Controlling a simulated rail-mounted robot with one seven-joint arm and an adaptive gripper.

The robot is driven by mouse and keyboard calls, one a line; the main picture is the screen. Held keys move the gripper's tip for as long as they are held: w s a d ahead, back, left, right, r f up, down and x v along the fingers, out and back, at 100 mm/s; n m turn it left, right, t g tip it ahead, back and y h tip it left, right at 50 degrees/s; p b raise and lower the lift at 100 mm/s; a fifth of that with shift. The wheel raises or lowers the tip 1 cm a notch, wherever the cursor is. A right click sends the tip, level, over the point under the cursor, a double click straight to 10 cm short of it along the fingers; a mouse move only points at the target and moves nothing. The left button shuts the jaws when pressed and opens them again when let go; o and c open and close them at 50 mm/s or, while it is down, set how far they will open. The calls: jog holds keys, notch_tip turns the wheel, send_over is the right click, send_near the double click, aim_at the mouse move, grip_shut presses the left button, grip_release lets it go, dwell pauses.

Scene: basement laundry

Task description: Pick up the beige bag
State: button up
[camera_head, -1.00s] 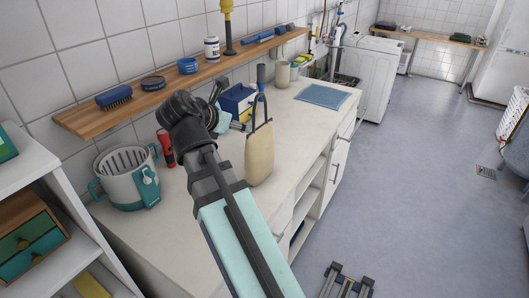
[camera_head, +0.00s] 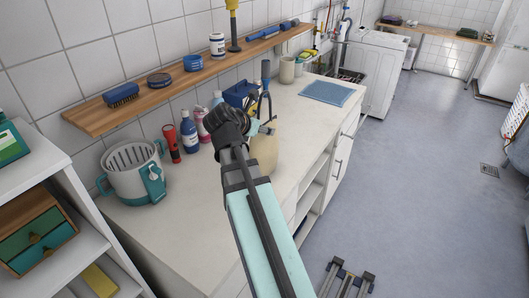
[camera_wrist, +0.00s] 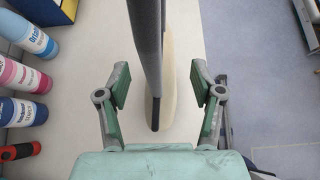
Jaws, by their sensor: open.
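The beige bag (camera_head: 266,152) stands upright on the pale counter in the head view, with a dark looped handle on top. My arm and gripper hide part of its left side. In the wrist view the bag (camera_wrist: 169,70) shows edge-on from above, with its dark grey handle running down the picture's middle. My gripper (camera_wrist: 160,84) is open, with one green-padded finger on each side of the handle and visible gaps to both. In the head view my gripper (camera_head: 247,124) is at the bag's upper left; its fingertips are hard to make out.
Several bottles (camera_head: 189,132) and a red torch (camera_head: 171,142) stand left of the bag by the wall. A white-teal bucket (camera_head: 134,175) is further left. A blue cloth (camera_head: 327,92) lies beyond. A wooden shelf (camera_head: 180,92) runs above the counter. The counter's front edge is close right.

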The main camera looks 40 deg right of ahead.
jog(key=shift+x, duration=1.6)
jog(key=shift+s+a, duration=0.1)
grip_shut()
